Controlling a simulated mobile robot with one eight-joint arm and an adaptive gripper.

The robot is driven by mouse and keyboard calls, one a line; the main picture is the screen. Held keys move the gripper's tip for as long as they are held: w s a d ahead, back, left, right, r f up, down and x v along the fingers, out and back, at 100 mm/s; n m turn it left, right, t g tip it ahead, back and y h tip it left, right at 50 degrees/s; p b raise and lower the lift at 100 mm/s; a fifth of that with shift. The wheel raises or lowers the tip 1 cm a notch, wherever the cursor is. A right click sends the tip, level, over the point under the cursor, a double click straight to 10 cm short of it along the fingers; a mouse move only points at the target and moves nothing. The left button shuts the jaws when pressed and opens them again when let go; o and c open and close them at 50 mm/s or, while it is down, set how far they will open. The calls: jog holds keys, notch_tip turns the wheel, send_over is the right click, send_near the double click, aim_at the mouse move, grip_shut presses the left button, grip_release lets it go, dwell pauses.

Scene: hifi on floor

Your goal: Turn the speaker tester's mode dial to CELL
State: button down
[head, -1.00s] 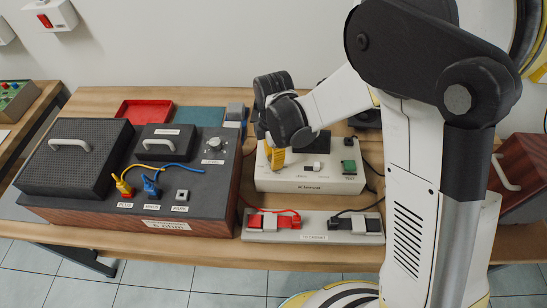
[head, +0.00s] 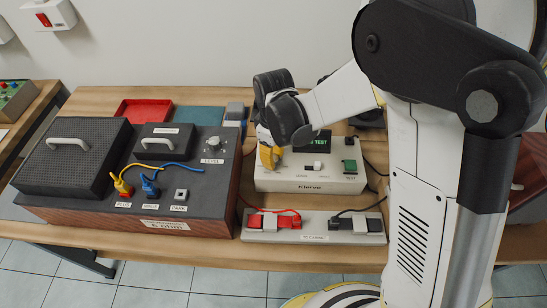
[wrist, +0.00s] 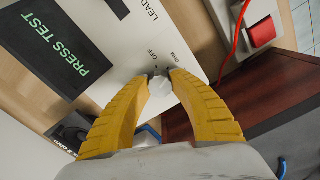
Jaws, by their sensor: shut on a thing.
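The speaker tester is a cream box (head: 285,184) on the bench; it also shows in the wrist view (wrist: 160,40). Its dark display (wrist: 55,45) shows "PRESS TEST" in green. My gripper (head: 266,160) has yellow fingers and comes down over the tester's left end. In the wrist view my gripper (wrist: 160,80) is shut on the small pale mode dial (wrist: 158,88). "OFF" and a second small label, perhaps "OHM", show beside the dial. No CELL mark is readable, and I cannot tell which mark the dial points at.
The tester also has a green TEST button (head: 349,166) and a small white switch (head: 314,166). A dark speaker box (head: 185,210) with yellow and blue plugs stands close on the left. A lead strip (head: 315,237) with red and black clips lies in front.

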jog(key=m, duration=0.4)
jog(key=shift+m, duration=1.9)
jog(key=c, duration=1.1)
grip_release()
notch_tip(320, 180, up, 12)
